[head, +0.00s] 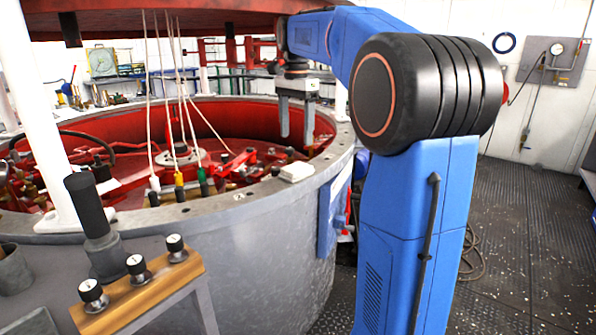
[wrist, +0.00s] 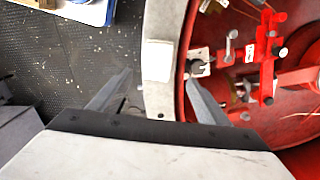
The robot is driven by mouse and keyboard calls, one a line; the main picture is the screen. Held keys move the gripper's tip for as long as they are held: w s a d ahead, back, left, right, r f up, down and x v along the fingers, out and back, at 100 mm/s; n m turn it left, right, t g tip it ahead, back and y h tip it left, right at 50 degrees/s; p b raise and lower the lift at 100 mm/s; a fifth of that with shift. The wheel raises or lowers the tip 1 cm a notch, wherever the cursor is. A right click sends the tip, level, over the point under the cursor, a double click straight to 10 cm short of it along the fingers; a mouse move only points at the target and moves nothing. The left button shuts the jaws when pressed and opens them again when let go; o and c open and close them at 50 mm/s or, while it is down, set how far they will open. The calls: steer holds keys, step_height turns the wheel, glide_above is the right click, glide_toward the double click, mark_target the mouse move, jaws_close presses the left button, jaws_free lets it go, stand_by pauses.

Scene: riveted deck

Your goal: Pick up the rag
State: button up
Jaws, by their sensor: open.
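A small white folded rag (head: 296,171) lies flat on the grey rim of the large round tank (head: 262,207). In the wrist view the rag (wrist: 158,61) lies on the rim, ahead of the fingers and between their lines. My gripper (head: 296,140) is open and empty, its two grey fingers pointing down. In the head view it appears above and behind the rag, apart from it. In the wrist view my gripper (wrist: 157,82) shows one finger on each side of the rim. Nothing hides the rag.
The tank's red interior holds red levers (wrist: 267,65) and fittings right of the rag. White cords (head: 166,100) hang down to coloured plugs on the left. A wooden block with black knobs (head: 136,272) stands in front. Dark riveted floor (head: 520,230) is open at right.

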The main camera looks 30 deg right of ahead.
mark_target(296, 167)
step_height(296, 167, down, 10)
steer(key=shift+s+r, duration=0.1)
stand_by(0.5)
steer(key=shift+c, duration=0.6)
steer(key=c, duration=1)
